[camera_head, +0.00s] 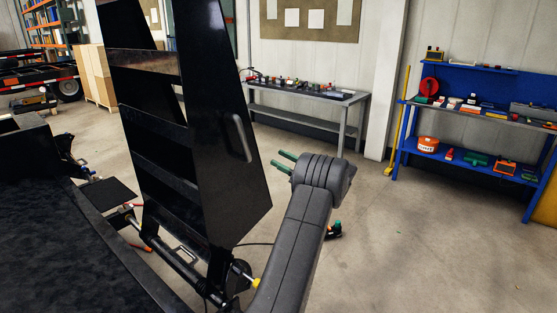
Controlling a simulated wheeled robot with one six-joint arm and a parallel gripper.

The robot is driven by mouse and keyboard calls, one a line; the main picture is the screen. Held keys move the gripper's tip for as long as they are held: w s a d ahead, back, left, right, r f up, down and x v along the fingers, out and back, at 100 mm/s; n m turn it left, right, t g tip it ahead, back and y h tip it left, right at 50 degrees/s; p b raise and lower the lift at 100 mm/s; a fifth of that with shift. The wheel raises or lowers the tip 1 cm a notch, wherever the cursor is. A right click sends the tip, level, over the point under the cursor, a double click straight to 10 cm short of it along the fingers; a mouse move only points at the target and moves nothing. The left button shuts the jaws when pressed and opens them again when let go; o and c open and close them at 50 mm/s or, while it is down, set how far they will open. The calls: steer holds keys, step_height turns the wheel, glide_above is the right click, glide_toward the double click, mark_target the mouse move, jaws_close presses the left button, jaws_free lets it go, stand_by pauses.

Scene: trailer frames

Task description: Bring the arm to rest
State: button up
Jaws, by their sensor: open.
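My arm (292,255) rises from the bottom middle, dark grey, and bends at a thick ribbed joint (325,175). Two green prongs stick out to the left from behind this joint. They look like the fingers of my gripper (277,158), set apart with nothing seen between them. The gripper's body is hidden behind the joint. The prongs show just right of a tall black ramp-like frame (235,150); I cannot tell how far apart they are in depth.
The black trailer deck (50,240) fills the lower left. A small dark object with green and orange parts (335,230) lies on the floor right of my arm. A grey workbench (300,92) and blue shelf (465,165) stand behind. The floor at right is clear.

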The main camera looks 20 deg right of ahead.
steer(key=p+x, duration=0.1)
steer(key=x, duration=0.8)
steer(key=shift+w+p, duration=0.2)
steer(key=shift+p, duration=0.2)
